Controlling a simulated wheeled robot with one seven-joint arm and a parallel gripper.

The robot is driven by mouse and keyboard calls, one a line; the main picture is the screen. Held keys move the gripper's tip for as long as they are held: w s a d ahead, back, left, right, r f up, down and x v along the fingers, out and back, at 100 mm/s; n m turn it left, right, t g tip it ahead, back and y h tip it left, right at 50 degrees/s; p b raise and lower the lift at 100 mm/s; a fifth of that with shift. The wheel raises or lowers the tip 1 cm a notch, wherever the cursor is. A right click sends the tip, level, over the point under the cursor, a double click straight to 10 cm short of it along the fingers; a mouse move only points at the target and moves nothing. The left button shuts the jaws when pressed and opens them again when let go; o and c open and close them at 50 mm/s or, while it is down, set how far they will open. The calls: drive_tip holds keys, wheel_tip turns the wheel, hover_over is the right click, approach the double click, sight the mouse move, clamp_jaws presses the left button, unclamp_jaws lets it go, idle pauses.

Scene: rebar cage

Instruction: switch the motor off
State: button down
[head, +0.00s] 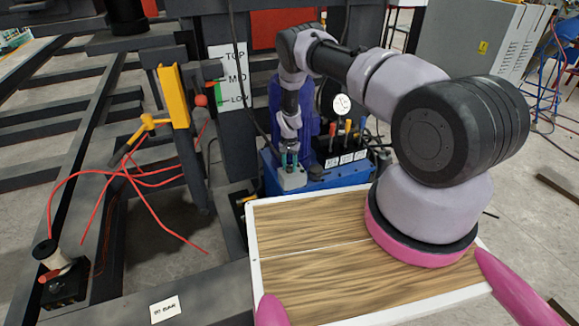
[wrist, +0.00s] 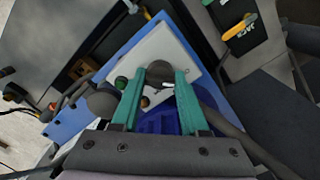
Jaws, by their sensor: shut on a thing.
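A blue hydraulic unit (head: 325,187) with an upright blue motor (head: 309,118) stands behind the wooden board. A light grey switch box (head: 292,181) sits on its near left corner. In the wrist view the box's pale face (wrist: 165,45) carries a dark round knob (wrist: 157,69), a green button (wrist: 121,82) and a brownish button (wrist: 145,101). My gripper (head: 289,163) points down at the box. Its teal fingers (wrist: 160,78) are shut on the dark knob, one on each side. The knob's marking is too small to read.
Several levers with coloured grips (head: 347,130) and a round gauge (head: 342,104) are right of the motor. A yellow bracket (head: 174,96) and red wires (head: 130,178) are at the left. The wooden board (head: 310,275) is largely clear.

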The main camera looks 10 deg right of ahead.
idle(0.4)
drive_tip(key=shift+c, duration=2.1)
unclamp_jaws()
wheel_tip(320, 180, up, 11)
drive_tip(key=shift+w, duration=0.1)
